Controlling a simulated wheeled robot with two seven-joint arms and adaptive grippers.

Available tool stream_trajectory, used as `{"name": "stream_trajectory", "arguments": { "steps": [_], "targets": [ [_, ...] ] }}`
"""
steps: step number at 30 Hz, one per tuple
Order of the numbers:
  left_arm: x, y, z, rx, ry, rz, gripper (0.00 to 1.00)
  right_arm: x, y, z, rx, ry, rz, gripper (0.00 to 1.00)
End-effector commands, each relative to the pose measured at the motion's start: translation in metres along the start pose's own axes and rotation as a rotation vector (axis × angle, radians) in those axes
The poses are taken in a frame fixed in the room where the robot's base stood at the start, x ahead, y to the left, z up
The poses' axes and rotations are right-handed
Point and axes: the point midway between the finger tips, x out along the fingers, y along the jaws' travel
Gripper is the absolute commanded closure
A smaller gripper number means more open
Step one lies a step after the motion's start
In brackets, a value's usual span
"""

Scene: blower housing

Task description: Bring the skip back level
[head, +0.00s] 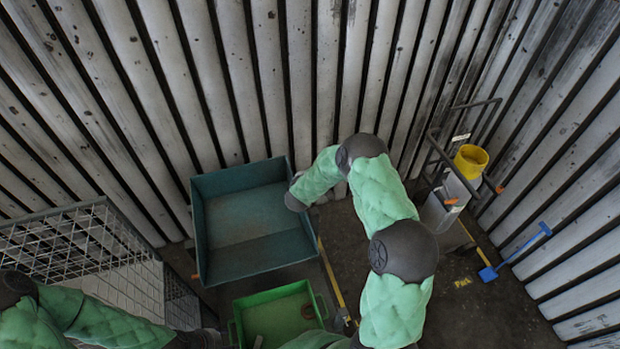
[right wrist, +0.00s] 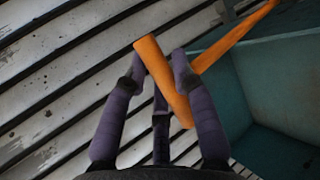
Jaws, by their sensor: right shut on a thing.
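The skip is a teal open-topped box (head: 240,215), empty inside, standing against the slatted wall. It sits a little askew in the head view; I cannot tell its tilt surely. Its side also fills the right of the right wrist view (right wrist: 285,85). My right gripper (right wrist: 160,65) is shut on an orange handle (right wrist: 150,52) at the skip's side. Another orange bar (right wrist: 235,40) runs behind the handle along the skip's rim. In the head view my right arm ends at the skip's right edge and its fingers are hidden. My left arm enters at lower left; its fingers are not visible.
A green tray (head: 240,310) stands below the skip with a small brown thing in it. A wire mesh cage (head: 75,240) is at left. At right are a hand truck frame (head: 465,130), a yellow bucket (head: 470,162) and a blue shovel (head: 515,250).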

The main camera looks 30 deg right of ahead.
Motion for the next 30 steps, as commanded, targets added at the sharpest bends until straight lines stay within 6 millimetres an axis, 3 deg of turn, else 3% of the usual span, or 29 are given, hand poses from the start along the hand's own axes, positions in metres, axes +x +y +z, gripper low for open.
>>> {"name": "stream_trajectory", "arguments": {
  "steps": [20,21,23,30],
  "targets": [
    [-0.0020,0.0007,0.0000,0.000,0.000,0.000,0.49,0.0065,0.0030,-0.0083,-0.003,0.012,-0.005,1.00],
    [-0.0020,0.0007,0.0000,0.000,0.000,0.000,0.49,0.0065,0.0031,-0.0084,-0.003,0.012,-0.005,0.63],
    [-0.0020,0.0007,0.0000,0.000,0.000,0.000,0.49,0.0064,0.0033,-0.0085,-0.004,0.012,-0.004,0.49],
    [-0.0021,0.0008,-0.0001,0.000,0.000,0.000,0.49,0.0060,0.0024,-0.0087,-0.004,0.013,-0.006,0.49]
  ]
}}
